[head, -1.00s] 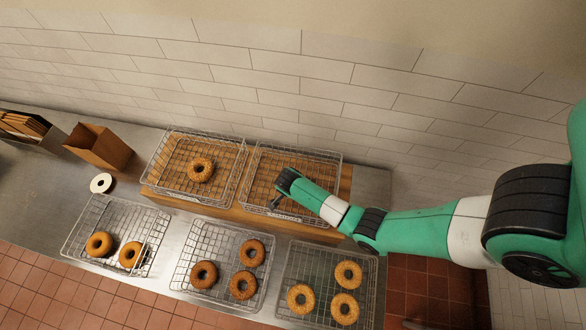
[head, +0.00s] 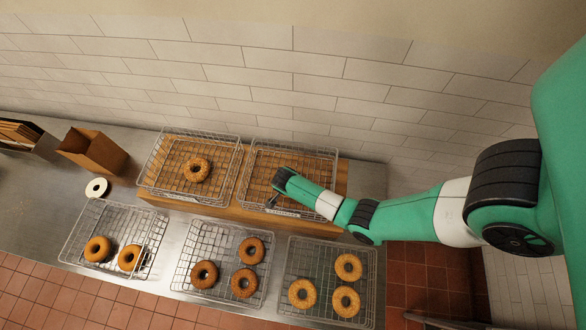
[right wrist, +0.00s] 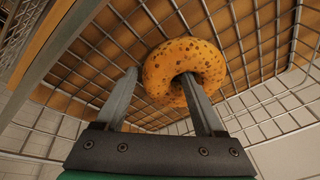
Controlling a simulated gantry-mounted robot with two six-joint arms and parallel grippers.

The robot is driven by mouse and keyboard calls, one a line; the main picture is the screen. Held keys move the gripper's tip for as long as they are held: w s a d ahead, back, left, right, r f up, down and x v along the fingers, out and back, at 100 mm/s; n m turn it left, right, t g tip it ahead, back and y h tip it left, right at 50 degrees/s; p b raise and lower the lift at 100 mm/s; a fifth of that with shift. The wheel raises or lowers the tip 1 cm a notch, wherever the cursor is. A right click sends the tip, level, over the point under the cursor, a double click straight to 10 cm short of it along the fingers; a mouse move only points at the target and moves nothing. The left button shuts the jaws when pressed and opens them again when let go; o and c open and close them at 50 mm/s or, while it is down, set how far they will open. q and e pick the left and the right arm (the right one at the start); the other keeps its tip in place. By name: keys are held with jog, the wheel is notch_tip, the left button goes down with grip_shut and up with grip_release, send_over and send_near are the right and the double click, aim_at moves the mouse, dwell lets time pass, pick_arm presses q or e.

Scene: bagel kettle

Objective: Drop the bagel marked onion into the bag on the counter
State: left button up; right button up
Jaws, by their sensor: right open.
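My right gripper (head: 271,202) is at the back right wire basket (head: 322,153), pointing down into it. I cannot pick this bagel out in the head view, where my arm covers part of the basket. Another speckled bagel (head: 197,169) lies in the back left basket. The open brown paper bag (head: 92,152) stands on the counter at left. No onion marking is readable. My left gripper is not in view.
Three front wire baskets hold bagels: plain brown (head: 98,249), darker brown (head: 205,274) and pale seeded (head: 346,301). A tiled wall (head: 240,80) rises behind. Basket rims surround the gripper.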

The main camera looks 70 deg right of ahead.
jog(key=v, duration=1.1)
jog(key=shift+a+r, duration=0.2)
jog(key=shift+a, duration=0.1)
